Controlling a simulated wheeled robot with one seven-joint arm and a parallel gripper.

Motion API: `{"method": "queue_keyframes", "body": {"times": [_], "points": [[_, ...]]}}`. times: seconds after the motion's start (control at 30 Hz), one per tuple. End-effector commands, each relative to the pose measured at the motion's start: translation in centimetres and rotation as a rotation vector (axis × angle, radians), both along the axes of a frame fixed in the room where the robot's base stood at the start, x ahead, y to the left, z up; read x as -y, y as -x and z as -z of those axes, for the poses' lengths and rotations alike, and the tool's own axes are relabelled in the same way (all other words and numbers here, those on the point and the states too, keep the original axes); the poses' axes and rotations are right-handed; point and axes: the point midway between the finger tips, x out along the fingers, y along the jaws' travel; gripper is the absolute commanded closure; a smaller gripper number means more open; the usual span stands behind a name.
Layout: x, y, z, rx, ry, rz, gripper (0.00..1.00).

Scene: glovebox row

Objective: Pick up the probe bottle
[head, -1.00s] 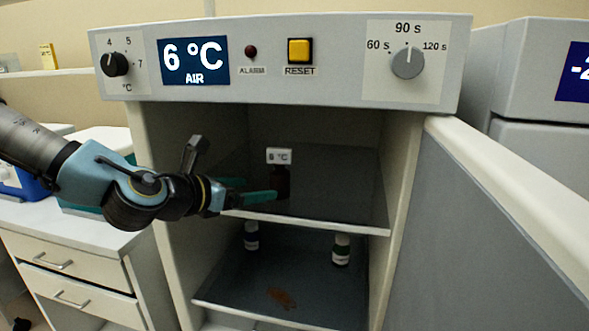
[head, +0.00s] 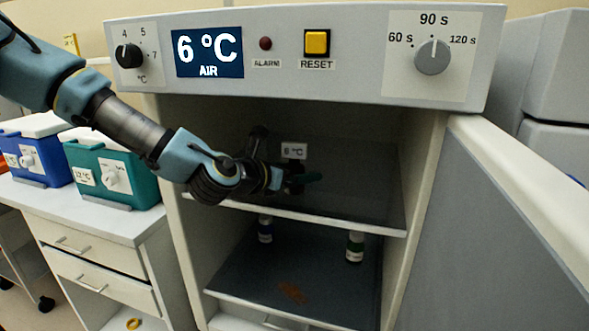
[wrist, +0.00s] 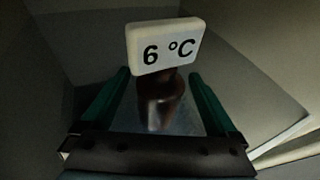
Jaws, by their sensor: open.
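The probe bottle (wrist: 160,104) is dark brown and stands on the upper shelf of the open cabinet. Its white "6 °C" display (head: 293,151) is on top, and most of its body is hidden behind my gripper in the head view. My gripper (head: 302,180) reaches into the cabinet over the upper shelf. In the wrist view its two green fingers are open, one on each side of the bottle, with gaps visible between them and the bottle.
The upper shelf (head: 350,221) has a pale front edge. The open door (head: 490,230) stands at right. Green (head: 112,170) and blue (head: 38,150) boxes sit left.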

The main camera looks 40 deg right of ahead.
Motion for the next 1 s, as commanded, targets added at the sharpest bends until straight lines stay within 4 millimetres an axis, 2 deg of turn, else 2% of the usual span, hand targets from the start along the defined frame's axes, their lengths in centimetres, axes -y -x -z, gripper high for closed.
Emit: {"method": "queue_keyframes", "body": {"times": [0.13,0.43,1.0], "points": [[1.5,-0.2,0.4,-0.001,0.000,0.001,0.06],[1.8,-0.3,0.6,0.000,0.000,0.000,0.06],[1.8,-0.3,0.6,0.000,0.000,0.000,0.70]]}}
